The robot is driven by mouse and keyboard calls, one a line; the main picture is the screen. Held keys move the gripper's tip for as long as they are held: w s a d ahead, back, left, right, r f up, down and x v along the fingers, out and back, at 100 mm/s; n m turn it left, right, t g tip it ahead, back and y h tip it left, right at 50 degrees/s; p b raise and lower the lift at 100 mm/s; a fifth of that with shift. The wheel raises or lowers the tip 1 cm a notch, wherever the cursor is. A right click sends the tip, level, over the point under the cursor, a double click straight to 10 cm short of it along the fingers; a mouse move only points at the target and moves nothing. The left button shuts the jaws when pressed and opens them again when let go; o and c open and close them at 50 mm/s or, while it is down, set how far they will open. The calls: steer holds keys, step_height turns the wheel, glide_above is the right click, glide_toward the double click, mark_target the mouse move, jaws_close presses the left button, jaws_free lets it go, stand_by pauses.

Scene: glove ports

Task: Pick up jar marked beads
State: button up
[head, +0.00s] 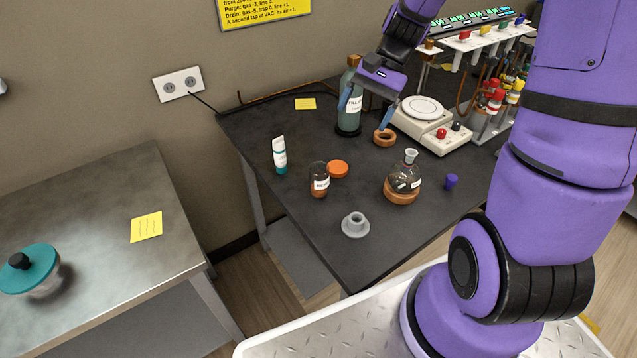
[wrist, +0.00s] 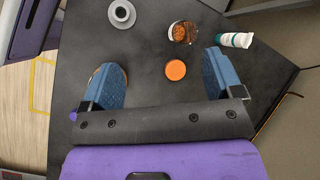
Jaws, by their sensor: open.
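The small amber jar (head: 319,180) with a white label stands upright on the dark bench; the label is too small to read surely. It shows in the wrist view (wrist: 182,32) from above, uncapped, with orange-brown contents. An orange lid (head: 338,169) lies flat just beside it, also seen in the wrist view (wrist: 176,70). My gripper (head: 366,110) is open and empty above the back of the bench, away from the jar. In the wrist view its blue fingers (wrist: 163,68) are spread wide, with the jar beyond their tips.
A white and teal tube (head: 280,156) stands left of the jar. A grey flanged piece (head: 355,225) and a flask on a cork ring (head: 402,185) are nearer and right. A tall labelled bottle (head: 349,112) stands close to my gripper. A scale (head: 422,112) is behind right.

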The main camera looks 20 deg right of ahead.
mark_target(322, 184)
steer(key=w+d+f+m+y, duration=0.1)
steer(key=f+m+y, duration=0.1)
steer(key=f, duration=0.4)
steer(key=w+f+m+y, duration=0.2)
steer(key=f+m+y, duration=0.1)
steer(key=f, duration=0.3)
steer(key=w+d+f+m+y, duration=0.1)
steer(key=w+f+m+y, duration=0.1)
steer(key=f, duration=0.4)
steer(key=shift+d+f+m+t, duration=0.3)
steer(key=shift+d+m+t, duration=0.1)
steer(key=shift+m, duration=0.2)
steer(key=shift+a+f, duration=0.15)
steer(key=shift+y, duration=0.3)
steer(key=x, duration=0.4)
steer(key=shift+a+f, duration=0.15)
steer(key=shift+a, duration=0.05)
steer(key=shift+x, duration=3.1)
steer(key=shift+a, duration=0.1)
steer(key=shift+c, duration=0.5)
steer(key=c, duration=1)
